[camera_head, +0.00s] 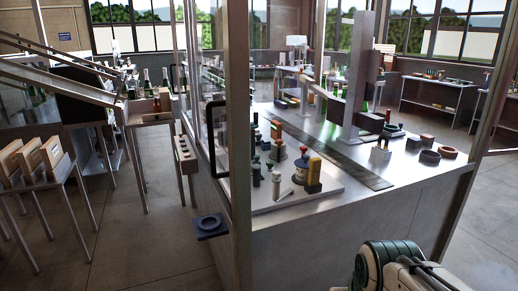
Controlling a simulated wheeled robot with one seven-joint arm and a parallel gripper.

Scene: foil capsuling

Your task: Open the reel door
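A tall framed door or guard panel with clear glazing (207,60) stands left of centre, beside a thick upright metal post (238,150). A black loop handle (211,140) is on it, upright, at about mid height of the picture. It looks closed against the post, but I cannot tell for sure. I cannot tell whether this panel is the reel door; no reel is clearly seen. A rounded white and dark green part of my arm shows at the bottom right, well apart from the handle. My gripper is not in view.
Behind the post, a metal machine bench (345,222) carries bottles, knobs and a tall column (360,75). A small dark ledge (211,226) juts out low by the post. Grey floor (150,250) is clear in front.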

